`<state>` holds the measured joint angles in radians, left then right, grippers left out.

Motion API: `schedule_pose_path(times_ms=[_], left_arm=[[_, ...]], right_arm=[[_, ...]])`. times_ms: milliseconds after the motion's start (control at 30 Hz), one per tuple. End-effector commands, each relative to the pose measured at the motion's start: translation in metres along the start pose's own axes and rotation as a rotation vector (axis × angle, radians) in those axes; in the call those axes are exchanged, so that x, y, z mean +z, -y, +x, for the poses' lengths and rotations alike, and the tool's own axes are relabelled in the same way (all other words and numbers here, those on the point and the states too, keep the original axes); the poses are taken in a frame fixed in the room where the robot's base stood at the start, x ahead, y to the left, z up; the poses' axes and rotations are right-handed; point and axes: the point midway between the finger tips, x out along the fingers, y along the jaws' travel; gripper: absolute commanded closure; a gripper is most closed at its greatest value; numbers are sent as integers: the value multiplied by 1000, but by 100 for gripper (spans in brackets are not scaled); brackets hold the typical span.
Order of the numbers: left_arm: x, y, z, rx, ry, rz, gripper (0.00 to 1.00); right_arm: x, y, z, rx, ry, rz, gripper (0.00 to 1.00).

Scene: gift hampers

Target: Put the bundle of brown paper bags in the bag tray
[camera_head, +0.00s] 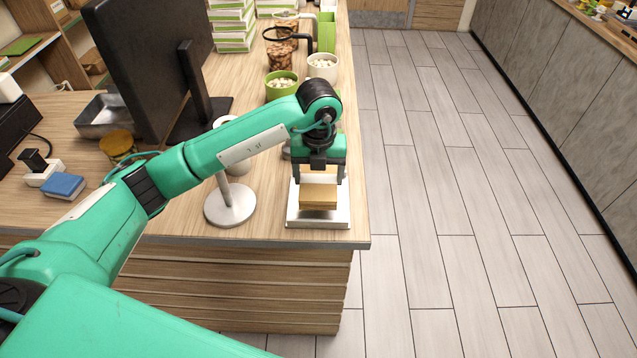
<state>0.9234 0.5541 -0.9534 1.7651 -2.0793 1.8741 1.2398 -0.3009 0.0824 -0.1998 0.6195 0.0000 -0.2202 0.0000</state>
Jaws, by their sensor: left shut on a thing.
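The bundle of brown paper bags (318,197) is a tan block between the fingers of my left gripper (319,178). The gripper points down and is shut on it. The bundle is over the white bag tray (318,221), at the near right corner of the wooden counter. The tray's front rim and sides show around the bundle; whether the bundle touches the tray floor I cannot tell. The gripper hides the tray's back part. My right gripper is not in view.
A round-based metal stand (230,204) is just left of the tray. A black monitor (150,60), a blue sponge-like block (63,186) and a green bowl (281,86) are also on the counter. The counter (190,220) ends close right of the tray.

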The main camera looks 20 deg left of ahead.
Motion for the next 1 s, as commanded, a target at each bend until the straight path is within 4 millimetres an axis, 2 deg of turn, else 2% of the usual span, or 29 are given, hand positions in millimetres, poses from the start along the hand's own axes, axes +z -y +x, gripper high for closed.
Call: schedule_pose_path(times_ms=[300,667,700,800,1000], left_arm=[[-1,0,39,0,-2,0,51],[0,0,46,0,0,1,51],[0,0,45,0,0,1,20],[0,0,45,0,0,1,2],[0,0,44,0,0,1,2]], right_arm=[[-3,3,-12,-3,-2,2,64],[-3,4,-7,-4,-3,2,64],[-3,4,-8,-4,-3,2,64],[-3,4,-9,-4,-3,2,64],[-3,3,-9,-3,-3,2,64]])
